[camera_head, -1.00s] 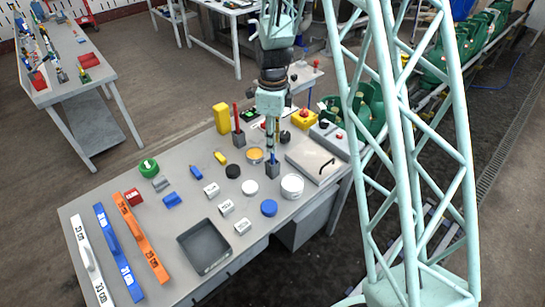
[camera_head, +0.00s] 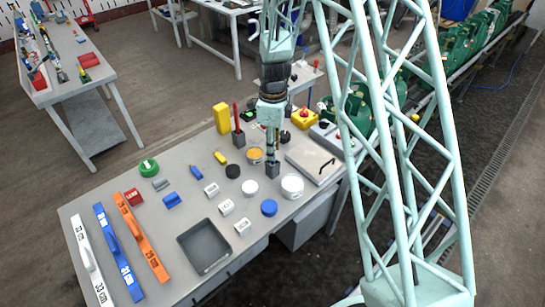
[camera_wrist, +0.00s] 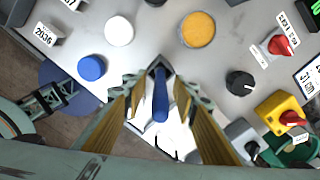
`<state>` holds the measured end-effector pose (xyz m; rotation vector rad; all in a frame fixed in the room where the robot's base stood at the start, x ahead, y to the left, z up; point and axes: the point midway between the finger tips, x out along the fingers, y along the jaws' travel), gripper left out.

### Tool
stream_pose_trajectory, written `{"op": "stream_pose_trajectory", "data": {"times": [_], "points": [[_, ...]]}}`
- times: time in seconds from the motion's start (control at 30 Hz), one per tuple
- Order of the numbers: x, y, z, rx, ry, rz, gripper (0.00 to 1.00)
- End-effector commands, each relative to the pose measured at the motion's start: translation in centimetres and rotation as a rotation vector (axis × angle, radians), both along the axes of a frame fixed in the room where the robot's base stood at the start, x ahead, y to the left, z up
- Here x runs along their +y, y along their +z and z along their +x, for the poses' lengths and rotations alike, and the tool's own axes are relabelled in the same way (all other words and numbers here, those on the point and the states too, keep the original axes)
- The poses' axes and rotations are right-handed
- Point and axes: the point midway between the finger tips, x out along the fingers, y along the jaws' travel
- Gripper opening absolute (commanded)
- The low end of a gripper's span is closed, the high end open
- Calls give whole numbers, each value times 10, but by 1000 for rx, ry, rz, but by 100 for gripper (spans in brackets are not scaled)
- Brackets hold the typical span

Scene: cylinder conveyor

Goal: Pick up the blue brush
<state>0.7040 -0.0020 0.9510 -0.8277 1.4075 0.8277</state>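The blue brush (camera_wrist: 160,95) shows in the wrist view as a slim blue handle seen nearly end-on, between my gripper's fingers. In the head view it is largely hidden behind my gripper. It appears to stand upright in a small dark grey holder (camera_head: 272,170) on the grey table (camera_head: 110,190). My gripper (camera_head: 272,150) points down right above this holder. In the wrist view my gripper (camera_wrist: 160,90) has its two fingers spread on either side of the handle, with gaps visible. It is open and does not grip the handle.
A white round container (camera_head: 292,187) and a blue disc (camera_head: 269,208) stand close in front. A yellow-orange dish (camera_head: 255,153) and a second holder with a red handle (camera_head: 237,135) are to the left. An empty dark tray (camera_head: 204,246) is in front.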

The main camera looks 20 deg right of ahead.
Motion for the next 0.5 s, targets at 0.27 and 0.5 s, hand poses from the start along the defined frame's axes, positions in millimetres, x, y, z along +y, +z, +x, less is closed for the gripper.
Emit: {"op": "stream_pose_trajectory", "data": {"times": [0.27,0.5], "points": [[0,0,0,0,0,0,13],[0,0,0,0,0,0,0]]}}
